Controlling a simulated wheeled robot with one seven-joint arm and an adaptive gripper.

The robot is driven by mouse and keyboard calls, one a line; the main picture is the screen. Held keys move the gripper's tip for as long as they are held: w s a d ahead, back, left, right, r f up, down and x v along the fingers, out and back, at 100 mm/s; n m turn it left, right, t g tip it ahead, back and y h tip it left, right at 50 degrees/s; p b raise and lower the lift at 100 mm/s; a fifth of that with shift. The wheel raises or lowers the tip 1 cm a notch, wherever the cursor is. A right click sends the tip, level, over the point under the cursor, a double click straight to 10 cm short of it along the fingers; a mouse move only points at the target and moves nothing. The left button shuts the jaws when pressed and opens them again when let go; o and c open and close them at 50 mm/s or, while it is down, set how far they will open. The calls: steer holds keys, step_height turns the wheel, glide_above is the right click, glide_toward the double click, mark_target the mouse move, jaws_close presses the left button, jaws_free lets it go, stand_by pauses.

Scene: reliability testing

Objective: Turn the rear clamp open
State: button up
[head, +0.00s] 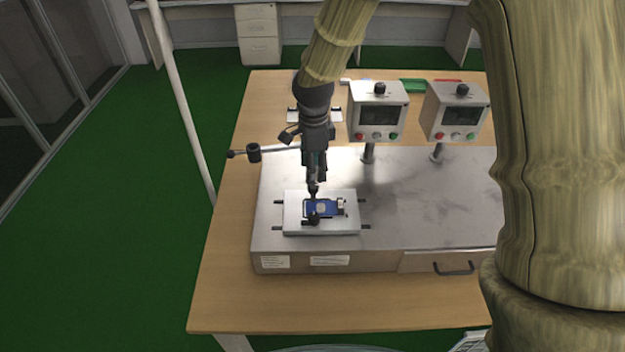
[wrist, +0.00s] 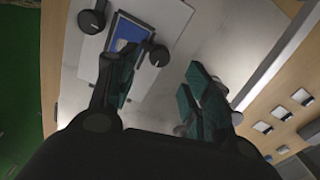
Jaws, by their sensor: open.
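A blue rectangular device (head: 322,208) lies on a light metal fixture plate (head: 292,222) on the grey test bench. It also shows in the wrist view (wrist: 125,33), partly hidden by a finger. A dark clamp knob (head: 311,219) sits at its front edge. The rear clamp is hard to separate from my gripper (head: 314,178) in the head view. My gripper (wrist: 165,72) is open above the plate's rear side. Contact with the knob cannot be told.
Two monitor boxes (head: 378,112) (head: 456,112) on posts stand at the back right of the bench. A horizontal bar with black joints (head: 253,152) is behind my gripper at left. The metal bench top (head: 430,210) right of the plate is clear.

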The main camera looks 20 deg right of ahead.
mark_target(313, 185)
steer(key=shift+f+p, duration=0.65)
steer(key=shift+f, duration=2.3)
steer(key=c, duration=1)
